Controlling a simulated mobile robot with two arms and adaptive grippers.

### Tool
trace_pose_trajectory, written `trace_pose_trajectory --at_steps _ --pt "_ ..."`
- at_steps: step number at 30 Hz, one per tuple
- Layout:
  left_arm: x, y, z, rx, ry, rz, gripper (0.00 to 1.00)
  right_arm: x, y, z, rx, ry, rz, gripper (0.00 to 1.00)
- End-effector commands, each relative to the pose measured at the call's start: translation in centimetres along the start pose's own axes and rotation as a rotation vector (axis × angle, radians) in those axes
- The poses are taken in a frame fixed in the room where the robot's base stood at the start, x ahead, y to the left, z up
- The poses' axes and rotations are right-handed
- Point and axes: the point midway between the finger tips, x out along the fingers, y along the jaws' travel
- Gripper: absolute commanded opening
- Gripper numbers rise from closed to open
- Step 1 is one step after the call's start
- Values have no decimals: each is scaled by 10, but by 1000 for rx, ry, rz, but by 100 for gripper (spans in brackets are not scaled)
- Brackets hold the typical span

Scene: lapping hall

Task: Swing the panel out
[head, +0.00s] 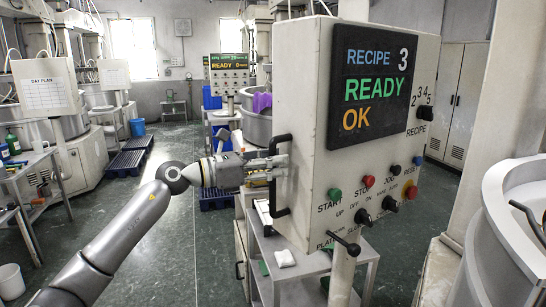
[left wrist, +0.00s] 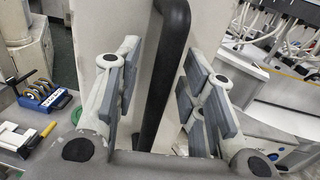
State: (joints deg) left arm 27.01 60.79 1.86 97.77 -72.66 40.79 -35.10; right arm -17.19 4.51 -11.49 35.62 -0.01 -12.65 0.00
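The panel (head: 310,110) is a pale control box on a post, with a black screen reading "RECIPE 3 READY OK" and buttons and knobs below it. A black bar handle (head: 273,198) is fixed upright on its left side. My left gripper (head: 279,166) is at the middle of this handle. In the left wrist view the handle (left wrist: 168,62) runs between the two open fingers (left wrist: 162,100), with a visible gap to the left pads; contact on the right is unclear. My right gripper is not in view.
A round pale machine (head: 510,215) stands at the right. A small table (head: 300,268) is under the panel. A bench (head: 25,160) with bottles stands at the far left. The green floor (head: 170,245) left of the panel is mostly clear.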

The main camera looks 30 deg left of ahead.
Motion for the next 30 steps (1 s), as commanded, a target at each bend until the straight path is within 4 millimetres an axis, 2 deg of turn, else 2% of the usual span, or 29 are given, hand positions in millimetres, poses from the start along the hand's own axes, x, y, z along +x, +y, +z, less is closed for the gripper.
trace_pose_trajectory --at_steps 3,8,17,30 --pt "2 0 0 1 -1 0 37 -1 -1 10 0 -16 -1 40" --pt "1 0 0 1 0 0 37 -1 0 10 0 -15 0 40" --pt "1 0 0 1 0 0 0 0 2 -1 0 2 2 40" --pt "0 0 0 2 -2 -15 0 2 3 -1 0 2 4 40"
